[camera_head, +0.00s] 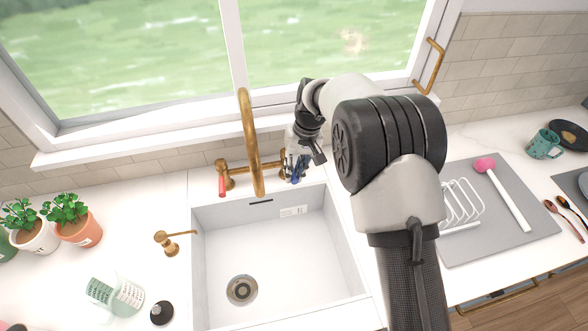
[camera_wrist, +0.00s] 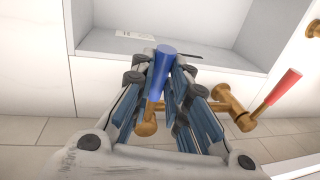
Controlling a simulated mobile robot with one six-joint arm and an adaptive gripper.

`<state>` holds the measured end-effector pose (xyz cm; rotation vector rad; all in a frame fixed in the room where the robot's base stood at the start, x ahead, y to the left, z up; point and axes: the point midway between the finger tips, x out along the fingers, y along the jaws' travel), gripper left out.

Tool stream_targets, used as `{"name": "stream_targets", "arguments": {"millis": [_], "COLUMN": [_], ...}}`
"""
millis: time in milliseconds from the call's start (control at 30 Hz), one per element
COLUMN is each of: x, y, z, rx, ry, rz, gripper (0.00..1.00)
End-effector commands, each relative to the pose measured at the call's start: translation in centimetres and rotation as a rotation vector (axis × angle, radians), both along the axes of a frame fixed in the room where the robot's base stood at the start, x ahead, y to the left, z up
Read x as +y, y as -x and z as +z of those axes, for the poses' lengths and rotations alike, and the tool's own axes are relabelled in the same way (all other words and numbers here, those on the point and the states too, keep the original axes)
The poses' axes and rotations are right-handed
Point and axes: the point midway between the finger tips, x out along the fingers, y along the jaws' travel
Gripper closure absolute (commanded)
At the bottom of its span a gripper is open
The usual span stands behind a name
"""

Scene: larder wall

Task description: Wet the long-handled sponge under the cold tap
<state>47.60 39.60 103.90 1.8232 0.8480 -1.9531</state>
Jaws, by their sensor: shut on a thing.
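The long-handled sponge (camera_head: 508,201), with a pink head and a white handle, lies on the grey mat at the right in the head view, apart from my gripper. The brass tap (camera_head: 249,135) arches over the white sink (camera_head: 285,258). Its red lever (camera_head: 221,186) is on the left side. The blue cold lever (camera_wrist: 161,72) stands between my fingers in the wrist view. My gripper (camera_head: 297,167) is at the right side of the tap, shut on this lever; it also shows in the wrist view (camera_wrist: 163,66). I see no water from the spout.
A white wire rack (camera_head: 462,203) stands on the grey mat (camera_head: 480,245). A teal mug (camera_head: 543,144) is at the far right. The basin is empty.

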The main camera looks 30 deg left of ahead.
Motion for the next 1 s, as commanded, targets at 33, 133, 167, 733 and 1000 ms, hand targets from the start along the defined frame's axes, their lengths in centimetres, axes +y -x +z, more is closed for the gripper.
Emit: {"name": "stream_targets", "arguments": {"millis": [33, 133, 167, 733, 1000], "x": [0.0, 0.0, 0.0, -1.3, -1.6], "y": [0.0, 0.0, 0.0, -1.7, -2.0], "z": [0.0, 0.0, 0.0, 0.1, 0.0], "rx": [0.000, 0.000, -0.001, -0.001, -0.001], "ry": [0.000, 0.000, -0.001, 0.000, -0.001], "rz": [0.000, 0.000, 0.000, 0.211, 0.267], "gripper": [1.00, 1.00, 1.00, 1.00, 1.00]}}
